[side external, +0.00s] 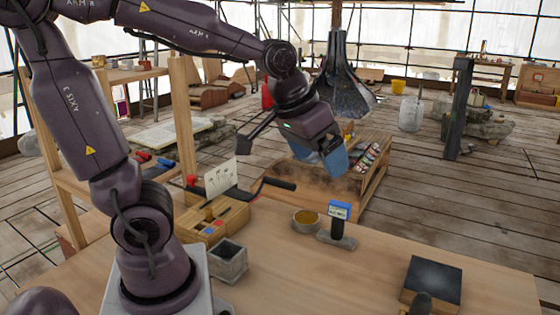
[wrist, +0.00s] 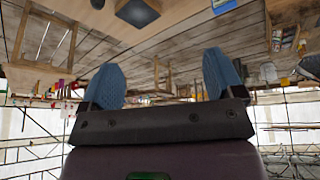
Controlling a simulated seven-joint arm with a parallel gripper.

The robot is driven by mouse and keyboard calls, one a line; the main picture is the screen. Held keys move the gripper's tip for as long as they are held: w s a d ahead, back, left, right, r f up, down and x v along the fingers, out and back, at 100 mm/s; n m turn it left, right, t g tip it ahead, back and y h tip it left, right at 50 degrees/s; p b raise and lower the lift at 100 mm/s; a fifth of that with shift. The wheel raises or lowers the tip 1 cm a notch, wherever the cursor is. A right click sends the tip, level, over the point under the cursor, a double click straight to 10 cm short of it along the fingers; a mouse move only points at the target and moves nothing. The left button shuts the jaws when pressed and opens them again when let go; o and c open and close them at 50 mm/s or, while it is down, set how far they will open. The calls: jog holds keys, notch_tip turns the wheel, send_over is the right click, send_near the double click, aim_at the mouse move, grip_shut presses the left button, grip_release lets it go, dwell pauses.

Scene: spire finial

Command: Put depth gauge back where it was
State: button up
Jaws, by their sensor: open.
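The depth gauge (side external: 338,225), which I take to be the dark upright tool with a blue display head and a flat grey foot, stands upright on the wooden bench in the side view. My gripper (side external: 335,165) is in the air above and behind it, apart from it. In the wrist view the two blue fingers of my gripper (wrist: 165,80) are spread wide with nothing between them. A blue patch shows at the top edge of the wrist view; I cannot tell whether it is the gauge.
On the bench (side external: 300,275), a round tin (side external: 305,221) stands just left of the gauge. A grey open box (side external: 228,261) and a wooden divided box (side external: 212,219) are further left. A dark square plate (side external: 433,280) lies at right. Bench between gauge and plate is clear.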

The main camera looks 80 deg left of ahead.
jog(key=s+d+r+m, duration=0.1)
jog(key=s+d+m, duration=0.2)
jog(key=s, duration=0.5)
jog(key=shift+d+r+h, duration=0.15)
jog(key=shift+d+h, duration=0.15)
jog(key=shift+d, duration=0.3)
